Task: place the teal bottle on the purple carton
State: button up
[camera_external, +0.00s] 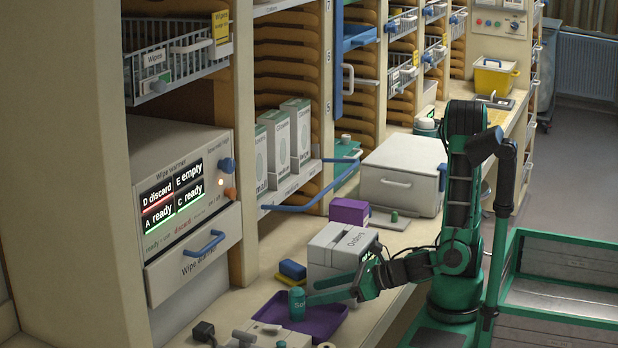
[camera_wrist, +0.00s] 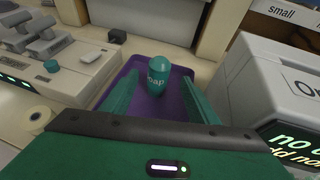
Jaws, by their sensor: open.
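The teal bottle (camera_external: 297,304), labelled as soap, stands upright on a purple tray (camera_external: 333,318) on the counter. In the wrist view the bottle (camera_wrist: 159,84) shows between my two green fingers, near their tips. My gripper (camera_external: 310,298) is open and low over the tray, with its fingers level with the bottle; it also shows in the wrist view (camera_wrist: 160,76). I cannot tell if a finger touches the bottle. The purple carton (camera_external: 348,211) stands farther back on the counter, behind the white Orders box. It is not in the wrist view.
The white Orders box (camera_external: 338,246) stands between the tray and the carton. A blue and yellow block (camera_external: 292,271) lies beside the tray. A large white case (camera_external: 402,175) stands beyond the carton. The wipe warmer (camera_external: 186,205) is at the left.

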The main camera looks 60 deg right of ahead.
aim_at(295, 301)
jog(key=m, duration=0.6)
jog(key=shift+w+d+g+h, duration=0.15)
jog(key=shift+g+h, duration=0.15)
jog(key=shift+g, duration=0.1)
jog(key=m, duration=0.4)
jog(key=shift+r+m+g, duration=0.1)
jog(key=shift+m+g, duration=0.2)
jog(key=shift+m, duration=0.1)
jog(key=m, duration=0.4)
jog(key=shift+d+r, duration=0.1)
jog(key=m+g, duration=0.1)
jog(key=m, duration=0.3)
jog(key=shift+r, duration=0.2)
jog(key=w+f+m, duration=0.1)
jog(key=w+m, duration=0.1)
jog(key=m, duration=0.3)
jog(key=w+a+f+m+g, duration=0.1)
jog(key=w+f+m, duration=0.1)
jog(key=m, duration=0.4)
jog(key=w+a+f+m+g, duration=0.1)
jog(key=w+m, duration=0.1)
jog(key=m, duration=0.4)
jog(key=shift+w+f, duration=0.2)
jog(key=shift+f, duration=0.2)
jog(key=c, duration=1.3)
jog(key=shift+o, duration=0.2)
